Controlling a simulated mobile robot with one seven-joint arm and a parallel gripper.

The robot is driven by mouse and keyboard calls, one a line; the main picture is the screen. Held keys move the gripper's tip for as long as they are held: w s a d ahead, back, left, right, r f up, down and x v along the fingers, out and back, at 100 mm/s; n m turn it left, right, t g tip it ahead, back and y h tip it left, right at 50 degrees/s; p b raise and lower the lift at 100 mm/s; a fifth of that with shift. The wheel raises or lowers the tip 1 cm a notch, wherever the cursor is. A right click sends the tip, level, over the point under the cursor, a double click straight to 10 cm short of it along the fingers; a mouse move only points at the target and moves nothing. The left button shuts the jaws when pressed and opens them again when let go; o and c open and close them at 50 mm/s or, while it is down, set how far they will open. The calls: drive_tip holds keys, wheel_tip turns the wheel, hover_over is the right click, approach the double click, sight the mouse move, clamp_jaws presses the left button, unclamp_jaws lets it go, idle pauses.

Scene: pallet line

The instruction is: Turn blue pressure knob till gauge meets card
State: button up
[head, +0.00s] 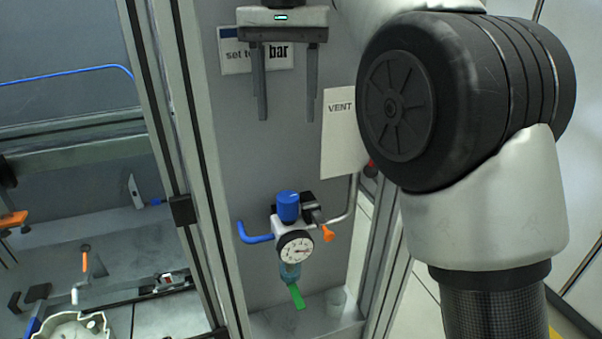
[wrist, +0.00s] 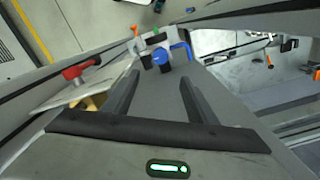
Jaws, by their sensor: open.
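The blue pressure knob (head: 288,205) sits on top of a regulator fixed to the grey panel. It also shows in the wrist view (wrist: 160,56), beyond and between my fingers. The round white gauge (head: 296,249) is on the regulator's front, below the knob; its reading is too small to tell. The card (head: 240,60) on the panel reads "set to" and "bar"; my gripper hides its middle, where a number would be. My gripper (head: 288,112) is open and empty, fingers pointing down, above the knob and apart from it. It also shows in the wrist view (wrist: 158,85).
A "VENT" sign (head: 343,132) stands right of the panel, near my arm. An orange-tipped lever (head: 327,233) is right of the knob, a blue hose (head: 254,238) left. A green tag (head: 297,296) hangs below the gauge. A frame post (head: 185,170) borders the panel's left.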

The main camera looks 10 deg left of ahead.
sight(288, 197)
wheel_tip(288, 197, down, 17)
drive_tip(key=shift+s+f, duration=0.1)
drive_tip(key=shift+f, duration=0.05)
idle(0.5)
drive_tip(key=c, duration=1.1)
